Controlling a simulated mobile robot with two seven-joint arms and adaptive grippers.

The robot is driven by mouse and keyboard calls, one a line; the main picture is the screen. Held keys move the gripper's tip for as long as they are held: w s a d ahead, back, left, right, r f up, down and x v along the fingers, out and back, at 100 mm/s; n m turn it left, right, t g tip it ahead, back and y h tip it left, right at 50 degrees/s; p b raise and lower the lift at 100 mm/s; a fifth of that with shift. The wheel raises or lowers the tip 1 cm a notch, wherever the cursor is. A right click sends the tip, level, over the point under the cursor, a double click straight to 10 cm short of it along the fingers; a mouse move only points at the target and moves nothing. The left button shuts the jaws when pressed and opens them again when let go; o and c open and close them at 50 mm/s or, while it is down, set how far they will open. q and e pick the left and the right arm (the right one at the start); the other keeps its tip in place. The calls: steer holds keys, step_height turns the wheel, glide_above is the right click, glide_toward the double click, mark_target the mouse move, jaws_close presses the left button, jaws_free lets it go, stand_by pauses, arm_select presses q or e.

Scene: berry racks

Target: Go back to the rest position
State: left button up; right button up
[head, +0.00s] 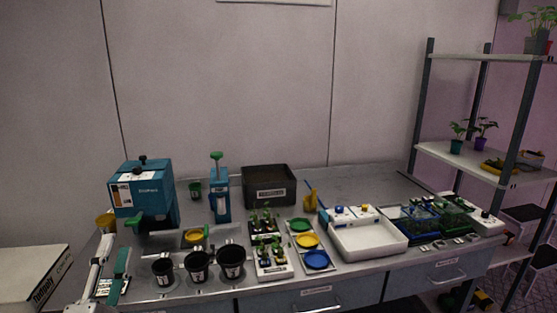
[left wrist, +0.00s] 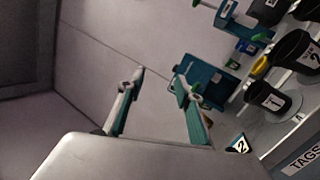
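My left gripper (head: 114,248) is at the front left of the bench in the head view, its two fingers apart with nothing between them. My right gripper is in neither view.
The bench (head: 359,181) bears a blue machine (head: 144,193), several black pots, a dark bin (head: 269,186), coloured dishes and a white tray (head: 368,238). A white box (head: 30,276) is at the left. A shelf rack (head: 470,152) with plants stands at the right.

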arm_select(q)
steer(key=s+d+f+m+g+h, duration=0.35)
steer(key=d+f+m, duration=0.45)
steer(key=f, duration=0.4)
steer(key=s+d+f+m+g+h, duration=0.35)
steer(key=d+f+m, duration=0.25)
steer(key=f+m, duration=0.45)
steer(key=s+f+m+g, duration=0.2)
steer(key=s+f, duration=0.3)
steer(key=f, duration=0.4)
steer(key=s+d+f+m+g+y, duration=0.1)
steer(key=s+f+m+g, duration=0.2)
steer(key=f, duration=0.6)
steer(key=shift+s+f+m, duration=0.4)
steer(key=shift+s+m, duration=0.6)
steer(key=shift+m, duration=0.25)
